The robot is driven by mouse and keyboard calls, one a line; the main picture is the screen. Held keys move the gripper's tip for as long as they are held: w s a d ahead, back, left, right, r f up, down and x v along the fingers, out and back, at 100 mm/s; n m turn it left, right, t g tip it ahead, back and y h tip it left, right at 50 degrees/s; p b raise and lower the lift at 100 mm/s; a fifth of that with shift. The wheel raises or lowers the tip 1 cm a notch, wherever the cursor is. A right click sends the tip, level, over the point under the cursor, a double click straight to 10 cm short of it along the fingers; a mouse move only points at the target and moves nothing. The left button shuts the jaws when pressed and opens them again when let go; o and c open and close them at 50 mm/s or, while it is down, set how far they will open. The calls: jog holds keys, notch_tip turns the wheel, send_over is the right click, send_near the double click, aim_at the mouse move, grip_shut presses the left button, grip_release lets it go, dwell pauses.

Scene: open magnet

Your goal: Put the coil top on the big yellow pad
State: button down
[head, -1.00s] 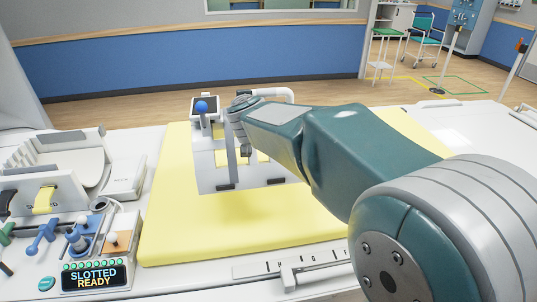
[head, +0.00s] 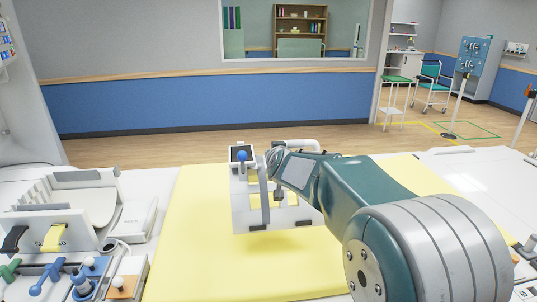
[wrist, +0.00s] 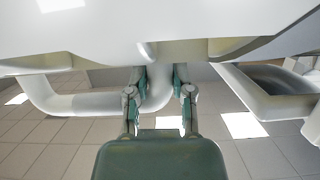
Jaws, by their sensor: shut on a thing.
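The coil top (head: 283,218) is a white frame with cut-out windows, dark feet and a small screen with a blue knob at its upper left. In the head view it stands upright over the back middle of the big yellow pad (head: 200,245). Yellow shows through its windows. I cannot tell whether its feet touch the pad. My gripper (wrist: 159,80) is shut on the coil top's white curved handle, seen close in the wrist view. In the head view my arm comes from the right and hides the handle grip and part of the pad.
The pad's left and front parts are bare. A blue-banded wall stands behind.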

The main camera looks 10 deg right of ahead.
jog(key=shift+w+d+f, duration=0.25)
jog(key=shift+w+d, duration=0.25)
jog(key=shift+d, duration=0.05)
jog(key=w+d+f, duration=0.2)
jog(key=f, duration=0.1)
jog(key=w+d+f, duration=0.1)
jog(key=f, duration=0.4)
jog(key=shift+w+d+f, duration=0.15)
jog(key=shift+w+f, duration=0.05)
jog(key=shift+f, duration=0.1)
jog(key=c, duration=0.5)
grip_release()
jog(key=shift+f, duration=0.2)
jog(key=shift+s, duration=0.15)
jog(key=v, duration=1.2)
jog(key=shift+s+r, duration=0.1)
jog(key=shift+s, duration=0.1)
jog(key=s+f+g, duration=0.1)
jog(key=s+g, duration=0.8)
jog(key=s, duration=2.5)
jog(key=shift+s+a+f, duration=0.2)
jog(key=shift+f, duration=0.2)
